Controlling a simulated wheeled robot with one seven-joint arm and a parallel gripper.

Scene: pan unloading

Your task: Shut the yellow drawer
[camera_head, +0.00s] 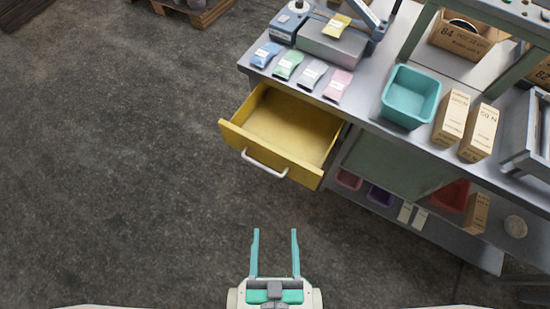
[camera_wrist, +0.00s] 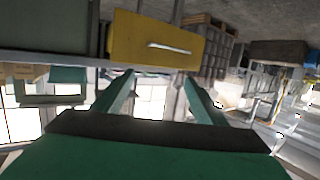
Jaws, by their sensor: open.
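The yellow drawer (camera_head: 232,134) is pulled out from under the left end of the grey workbench in the head view, and its inside looks empty. Its pale bar handle (camera_head: 265,163) is on the front panel. In the wrist view the drawer's yellow front (camera_wrist: 135,40) and handle (camera_wrist: 170,48) show near the top, in a picture that appears upside down. My gripper (camera_head: 275,236) is open and empty, with two teal fingers apart, below the drawer front in the head view. It also shows in the wrist view (camera_wrist: 158,85). A clear gap separates the fingertips from the handle.
The workbench (camera_head: 368,109) carries several coloured packets (camera_head: 289,65), a teal bin (camera_head: 410,96) and upright cartons (camera_head: 452,118). A lower shelf holds small bins, including a red one (camera_head: 450,195). The concrete floor (camera_head: 110,170) at left is clear.

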